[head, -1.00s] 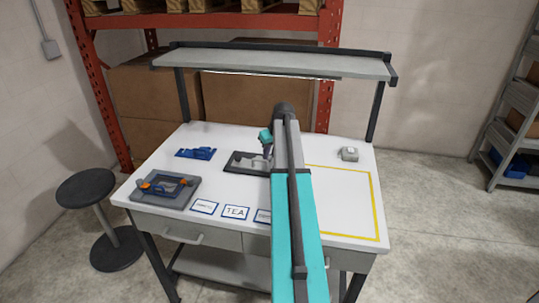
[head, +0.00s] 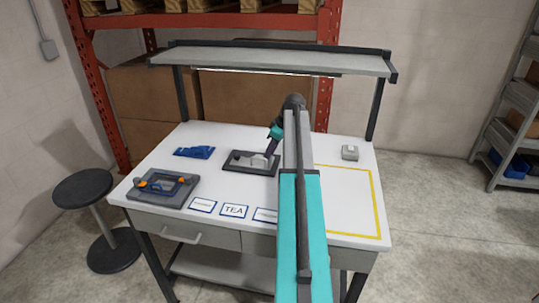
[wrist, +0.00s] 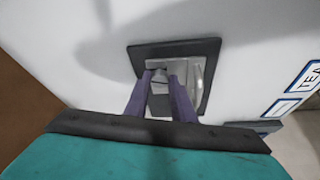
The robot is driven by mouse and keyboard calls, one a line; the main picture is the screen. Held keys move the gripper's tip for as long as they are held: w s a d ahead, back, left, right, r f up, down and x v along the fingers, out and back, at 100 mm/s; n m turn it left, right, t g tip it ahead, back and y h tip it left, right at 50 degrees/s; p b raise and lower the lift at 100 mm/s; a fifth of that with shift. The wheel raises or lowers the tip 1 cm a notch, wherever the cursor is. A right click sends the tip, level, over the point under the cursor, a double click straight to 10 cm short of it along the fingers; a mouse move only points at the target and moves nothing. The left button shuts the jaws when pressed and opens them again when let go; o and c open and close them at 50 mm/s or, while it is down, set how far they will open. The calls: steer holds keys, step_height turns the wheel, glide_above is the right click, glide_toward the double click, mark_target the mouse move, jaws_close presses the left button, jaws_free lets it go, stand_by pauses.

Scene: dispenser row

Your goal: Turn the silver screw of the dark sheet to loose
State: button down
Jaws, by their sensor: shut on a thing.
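The dark sheet (head: 246,171) lies flat on the white table, left of my arm; it also fills the middle of the wrist view (wrist: 150,49). A silver-grey piece, seemingly the screw (wrist: 159,76), sits on it between my purple fingertips. My gripper (wrist: 158,80) is shut on this piece, and the fingers hide its sides. In the head view my gripper (head: 270,151) leans down over the sheet's right part. A lighter grey part (wrist: 194,76) lies beside the right finger. The screw's thread and exact angle cannot be made out.
A blue object (head: 194,152) and a grey tray with orange-ended parts (head: 148,198) are on the left of the table. Several labelled cards (head: 234,211) line the front. A small grey box (head: 350,152) stands right, behind the yellow-outlined clear area (head: 345,200). A shelf (head: 270,58) spans above.

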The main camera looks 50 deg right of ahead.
steer(key=shift+d+f+n+g+y+b, duration=0.1)
steer(key=shift+n+g+y+b, duration=0.4)
steer(key=shift+n, duration=1.1)
steer(key=c, duration=1.5)
jaws_free()
steer(key=shift+d+r+t, duration=0.15)
steer(key=shift+r+t, duration=0.15)
steer(key=shift+r, duration=0.25)
steer(key=shift+b+v, duration=1.35)
steer(key=shift+v, duration=5)
